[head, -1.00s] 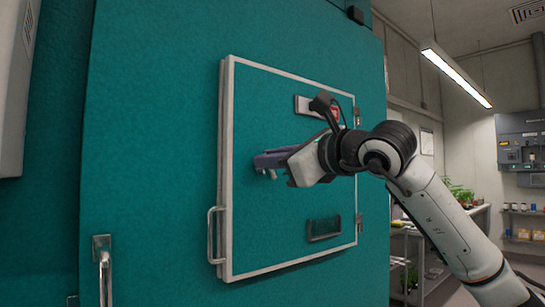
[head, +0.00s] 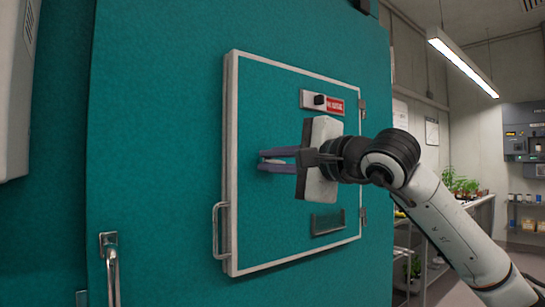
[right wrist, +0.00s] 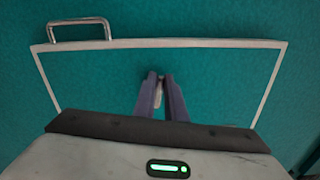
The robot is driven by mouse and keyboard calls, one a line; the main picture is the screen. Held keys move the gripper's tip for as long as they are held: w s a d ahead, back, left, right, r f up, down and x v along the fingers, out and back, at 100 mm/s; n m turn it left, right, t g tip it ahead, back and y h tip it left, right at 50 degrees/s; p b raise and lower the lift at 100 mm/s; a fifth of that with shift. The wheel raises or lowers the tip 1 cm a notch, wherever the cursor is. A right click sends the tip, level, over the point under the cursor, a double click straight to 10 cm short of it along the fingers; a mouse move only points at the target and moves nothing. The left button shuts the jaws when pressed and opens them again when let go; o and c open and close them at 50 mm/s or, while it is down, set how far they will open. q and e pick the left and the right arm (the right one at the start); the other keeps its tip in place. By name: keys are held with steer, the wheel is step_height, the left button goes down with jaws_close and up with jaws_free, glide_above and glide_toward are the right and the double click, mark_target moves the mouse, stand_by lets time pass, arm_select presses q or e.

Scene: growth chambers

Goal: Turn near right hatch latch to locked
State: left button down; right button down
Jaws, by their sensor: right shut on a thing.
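The hatch (head: 250,215) is a teal panel with a pale frame, closed in the teal chamber wall. My right gripper (head: 263,160) reaches the left-middle of the hatch face, its two purple-grey fingers one above the other. In the right wrist view the gripper (right wrist: 160,80) is shut on a small pale piece, the latch (right wrist: 160,77), at the fingertips. The fingers hide most of the latch, so I cannot tell its angle. My left gripper is not in view.
A plate with a black knob and red label (head: 334,104) sits above my gripper, and a dark holder (head: 328,222) below. A bar handle (head: 218,230) stands out at the hatch's left edge. Shelves with plants (head: 460,186) stand at the right.

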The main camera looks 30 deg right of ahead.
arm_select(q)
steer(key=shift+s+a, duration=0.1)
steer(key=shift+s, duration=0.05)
arm_select(e)
steer(key=shift+f+n, duration=0.15)
steer(key=shift+n, duration=0.75)
steer(key=c, duration=1.8)
jaws_free()
arm_select(q)
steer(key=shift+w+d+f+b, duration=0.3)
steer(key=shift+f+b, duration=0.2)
steer(key=shift+b, duration=0.5)
arm_select(e)
steer(key=s, duration=1)
steer(key=shift+s+d, duration=0.15)
steer(key=shift+d, duration=0.2)
